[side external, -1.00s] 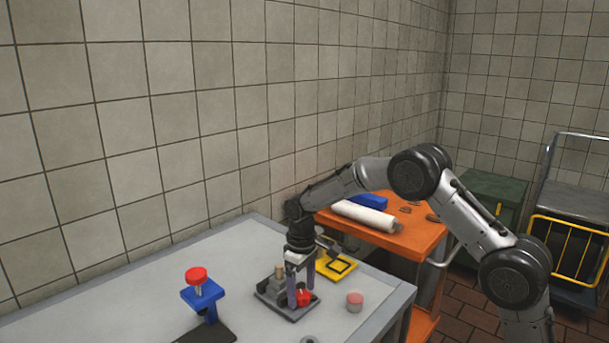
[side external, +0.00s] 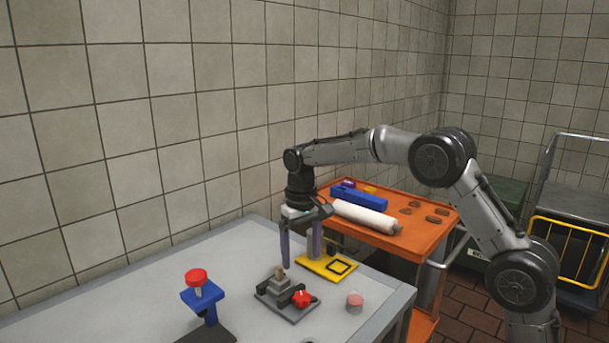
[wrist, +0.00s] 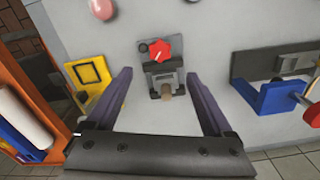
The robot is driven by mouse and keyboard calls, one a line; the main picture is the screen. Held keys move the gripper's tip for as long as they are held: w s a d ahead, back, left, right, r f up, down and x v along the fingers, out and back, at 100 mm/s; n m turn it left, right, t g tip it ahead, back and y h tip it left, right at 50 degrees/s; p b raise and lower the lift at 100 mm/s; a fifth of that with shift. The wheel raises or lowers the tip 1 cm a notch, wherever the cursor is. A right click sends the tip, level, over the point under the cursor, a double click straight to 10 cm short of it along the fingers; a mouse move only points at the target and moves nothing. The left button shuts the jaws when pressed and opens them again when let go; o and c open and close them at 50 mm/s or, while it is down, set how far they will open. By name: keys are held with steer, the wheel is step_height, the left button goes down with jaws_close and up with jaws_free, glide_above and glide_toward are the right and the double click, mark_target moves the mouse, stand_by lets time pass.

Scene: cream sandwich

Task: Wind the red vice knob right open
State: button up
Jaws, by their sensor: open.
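The red vice knob (side external: 301,298) sits at the front of a small dark grey vice (side external: 271,291) on the grey table. In the wrist view the knob (wrist: 160,50) is a lobed red disc with a pale mark, at the far side of the vice (wrist: 163,78). A tan peg-like piece (side external: 281,273) stands up at the vice's jaws; it also shows in the wrist view (wrist: 167,90). My gripper (side external: 301,265) is open and empty, fingers pointing down, raised above and behind the vice. It is clear of the knob. In the wrist view my fingers (wrist: 160,85) spread wide to either side of the vice.
A blue bracket with a red knob (side external: 199,292) stands left of the vice. A yellow-based fixture (side external: 328,264) is behind it. A pink-topped round piece (side external: 355,301) lies to the right. An orange cart (side external: 436,243) holds a white roll (side external: 366,217). Much of the table's left is bare.

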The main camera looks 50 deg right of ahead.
step_height(320, 180, down, 11)
steer(key=n, duration=0.6)
steer(key=shift+w, duration=0.15)
steer(key=shift+w+f+m, duration=0.1)
steer(key=shift+f+m, duration=0.1)
steer(key=shift+m, duration=0.1)
steer(key=m, duration=0.6)
steer(key=shift+d+m, duration=0.1)
steer(key=shift+m, duration=0.2)
step_height(320, 180, up, 14)
step_height(320, 180, up, 16)
steer(key=n, duration=2)
glide_above(301, 294)
steer(key=shift+s+d+f, duration=0.1)
steer(key=shift+s+d, duration=0.2)
